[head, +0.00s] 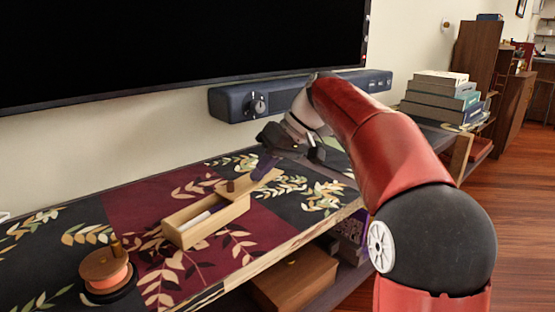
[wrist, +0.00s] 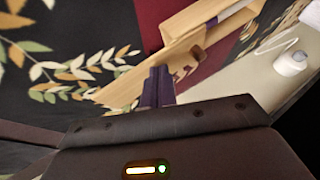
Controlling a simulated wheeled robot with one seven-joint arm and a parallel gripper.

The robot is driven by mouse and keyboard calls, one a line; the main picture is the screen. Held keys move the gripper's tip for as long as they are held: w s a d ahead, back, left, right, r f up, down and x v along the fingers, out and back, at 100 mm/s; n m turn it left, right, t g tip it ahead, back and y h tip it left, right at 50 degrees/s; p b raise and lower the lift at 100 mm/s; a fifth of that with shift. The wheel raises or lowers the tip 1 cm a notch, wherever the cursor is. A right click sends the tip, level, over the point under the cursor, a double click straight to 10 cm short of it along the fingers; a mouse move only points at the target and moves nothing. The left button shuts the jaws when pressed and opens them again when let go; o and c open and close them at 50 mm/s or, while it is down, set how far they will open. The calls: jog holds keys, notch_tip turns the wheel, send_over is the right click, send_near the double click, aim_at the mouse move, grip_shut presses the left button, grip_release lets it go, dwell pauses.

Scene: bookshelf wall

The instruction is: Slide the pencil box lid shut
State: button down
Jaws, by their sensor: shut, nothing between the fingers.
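The pencil box (head: 180,233) is light wood and sits on the patterned shelf top. It is partly open, with a pale stick-like item (head: 203,217) showing inside. Its wooden lid (head: 243,183) juts out past the end toward the back right, with a small brown knob on it. My gripper (head: 264,170) is shut and empty, with dark purple fingers pointing down by the jutting end of the lid. In the wrist view the fingers (wrist: 157,86) are beside the lid (wrist: 118,92), and the box (wrist: 235,12) is at the upper right. I cannot tell whether they touch.
A round spool-like object (head: 105,270) stands on the shelf top at the front left. A dark soundbar (head: 235,104) hangs on the wall behind, under a large black screen (head: 180,45). Stacked books (head: 440,97) stand farther right. The shelf top left of the box is mostly clear.

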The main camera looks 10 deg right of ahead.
aim_at(238, 187)
jog(key=shift+s+a+r, duration=0.1)
jog(key=shift+s+a, duration=0.35)
jog(key=shift+a, duration=0.25)
jog(key=shift+s+a, duration=0.4)
jog(key=shift+a, duration=0.3)
jog(key=s+a+b, duration=0.3)
jog(key=s+a, duration=0.6)
jog(key=s, duration=0.1)
jog(key=shift+a, duration=0.3)
